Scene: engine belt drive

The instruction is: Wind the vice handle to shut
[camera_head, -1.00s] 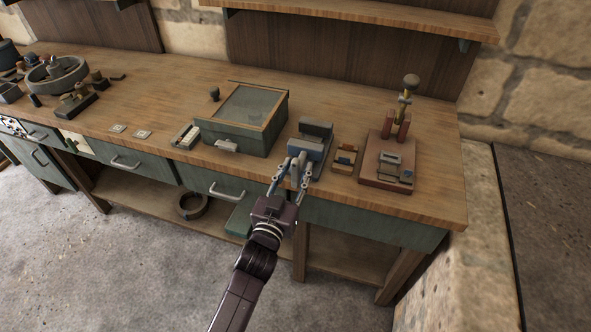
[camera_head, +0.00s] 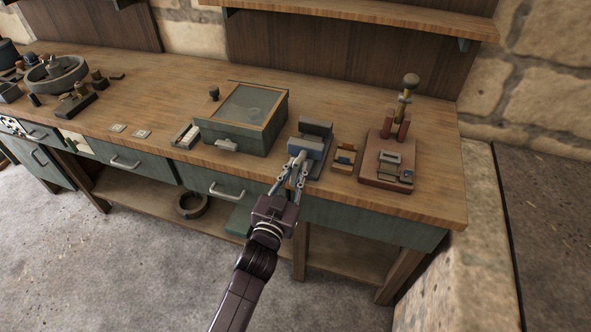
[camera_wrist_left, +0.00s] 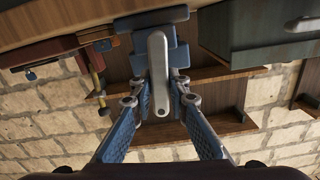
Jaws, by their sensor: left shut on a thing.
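The vice (camera_head: 313,137) is a blue-grey block with two upright jaws at the bench's front edge; a gap shows between the jaws. Its handle is a pale grey bar, seen end-on and small in the head view (camera_head: 299,156) and large in the left wrist view (camera_wrist_left: 158,72). My left gripper (camera_head: 297,164) reaches up from below, in front of the vice, with its fingers closed in on the handle. In the left wrist view the blue-padded fingers (camera_wrist_left: 159,98) stand on either side of the bar's end. My right gripper is in neither view.
A green glass-topped case (camera_head: 244,118) stands left of the vice. A small wooden block set (camera_head: 345,158) and a red-brown base with an upright post (camera_head: 387,160) stand to its right. A drawer handle (camera_head: 226,192) juts from the bench front, left of my arm.

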